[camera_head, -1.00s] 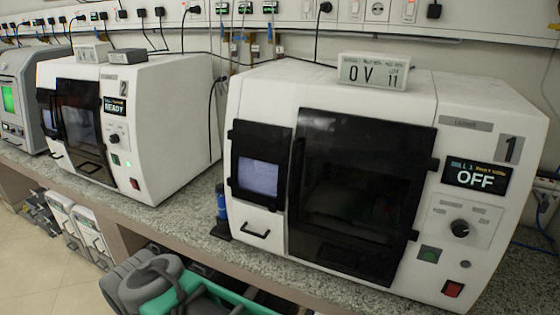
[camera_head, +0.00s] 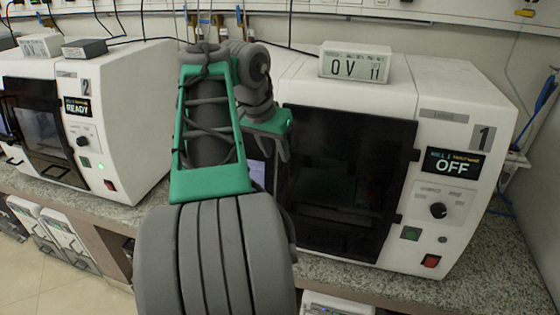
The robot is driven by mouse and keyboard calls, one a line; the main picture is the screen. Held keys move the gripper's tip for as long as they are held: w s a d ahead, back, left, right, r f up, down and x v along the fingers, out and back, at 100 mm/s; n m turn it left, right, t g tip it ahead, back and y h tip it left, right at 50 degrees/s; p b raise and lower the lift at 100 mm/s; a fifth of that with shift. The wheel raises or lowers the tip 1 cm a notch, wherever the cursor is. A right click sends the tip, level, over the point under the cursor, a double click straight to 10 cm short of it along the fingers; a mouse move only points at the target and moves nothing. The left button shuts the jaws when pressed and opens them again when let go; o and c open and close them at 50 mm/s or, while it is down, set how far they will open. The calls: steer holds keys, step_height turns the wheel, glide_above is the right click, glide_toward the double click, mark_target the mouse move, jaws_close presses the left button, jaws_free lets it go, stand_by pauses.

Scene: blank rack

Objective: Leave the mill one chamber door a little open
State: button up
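Mill one (camera_head: 440,105) is the white machine on the right, marked 1, with its display reading OFF. Its dark chamber door (camera_head: 350,185) looks flush with the front, with no gap visible along its top or right edge. My gripper (camera_head: 281,148) is at the end of my green and grey arm, by the door's upper left edge. It is small and partly hidden, so I cannot tell whether its fingers are open or touch the door.
Mill two (camera_head: 140,110), displaying READY, stands at the left on the speckled counter (camera_head: 480,270). A small box reading OV 11 (camera_head: 355,64) sits on mill one. Cables and a socket rail run along the back wall. The counter at the right front is clear.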

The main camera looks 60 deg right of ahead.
mark_target(279, 163)
steer(key=b+x, duration=0.1)
steer(key=x, duration=0.5)
steer(key=shift+c, duration=0.4)
jaws_close()
stand_by(0.9)
